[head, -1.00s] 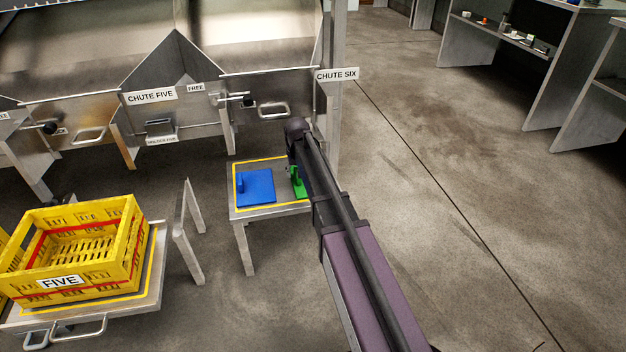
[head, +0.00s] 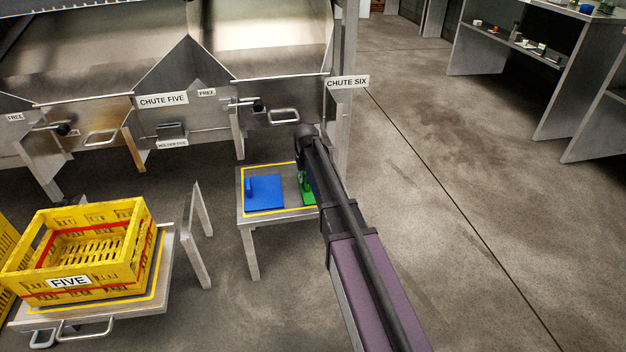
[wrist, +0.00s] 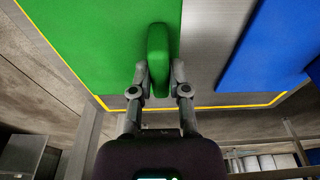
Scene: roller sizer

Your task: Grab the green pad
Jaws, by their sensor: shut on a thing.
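The green pad (wrist: 104,42) lies flat on the small table beside the blue pad, with an upright green handle (wrist: 158,55) on it. In the head view the green pad (head: 306,196) is partly hidden behind my arm. My gripper (wrist: 159,76) is shut on the green handle, one finger on each side of it. In the head view the gripper's fingers are hidden behind my arm.
A blue pad (head: 266,195) with its own handle lies left of the green one on the small metal table (head: 246,221). A yellow crate (head: 122,272) marked FIVE stands on a stand at lower left. Chutes rise behind the table. Floor at right is clear.

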